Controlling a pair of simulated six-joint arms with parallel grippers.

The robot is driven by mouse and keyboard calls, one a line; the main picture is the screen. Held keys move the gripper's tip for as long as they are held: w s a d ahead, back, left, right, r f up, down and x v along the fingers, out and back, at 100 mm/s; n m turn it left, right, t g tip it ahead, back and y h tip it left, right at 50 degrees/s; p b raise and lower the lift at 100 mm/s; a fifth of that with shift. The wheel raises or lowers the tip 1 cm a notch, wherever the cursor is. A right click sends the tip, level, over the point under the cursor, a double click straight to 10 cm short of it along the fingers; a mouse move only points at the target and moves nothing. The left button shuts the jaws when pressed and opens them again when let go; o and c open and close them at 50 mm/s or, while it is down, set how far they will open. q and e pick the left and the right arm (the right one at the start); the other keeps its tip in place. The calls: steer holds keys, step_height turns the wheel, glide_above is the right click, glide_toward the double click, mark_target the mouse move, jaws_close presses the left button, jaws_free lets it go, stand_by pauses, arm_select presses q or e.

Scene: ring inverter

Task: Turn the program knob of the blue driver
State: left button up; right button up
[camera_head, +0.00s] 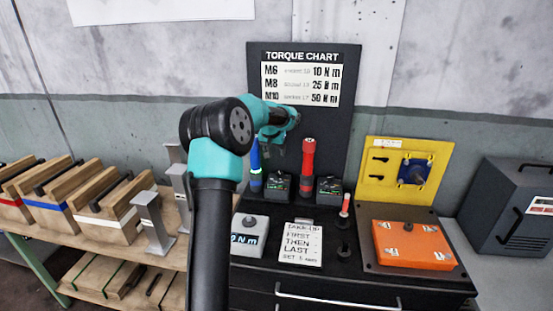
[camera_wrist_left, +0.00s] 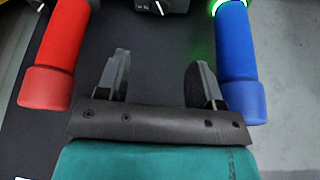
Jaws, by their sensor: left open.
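The blue driver (camera_head: 256,168) stands upright on the dark bench below the torque chart. It also shows at the right of the left wrist view (camera_wrist_left: 240,65), with a green glowing ring at its base. Beside it sits a small black box (camera_head: 278,188) with a green light. The left wrist view shows part of a dial knob (camera_wrist_left: 159,7) with a white pointer mark, cut off by the top edge. My left gripper (camera_head: 279,148) is open and empty above the box, between the blue driver and the red driver (camera_head: 308,157), touching neither knob nor box. My right gripper is not in view.
A second black box (camera_head: 328,189) stands right of the red driver. A yellow panel (camera_head: 425,165) and an orange box (camera_head: 410,245) are at the right. The chart board (camera_head: 330,130) rises close behind. Wooden crates (camera_head: 110,212) line the left.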

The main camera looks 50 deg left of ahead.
arm_select(q)
steer(key=shift+v, duration=1.4)
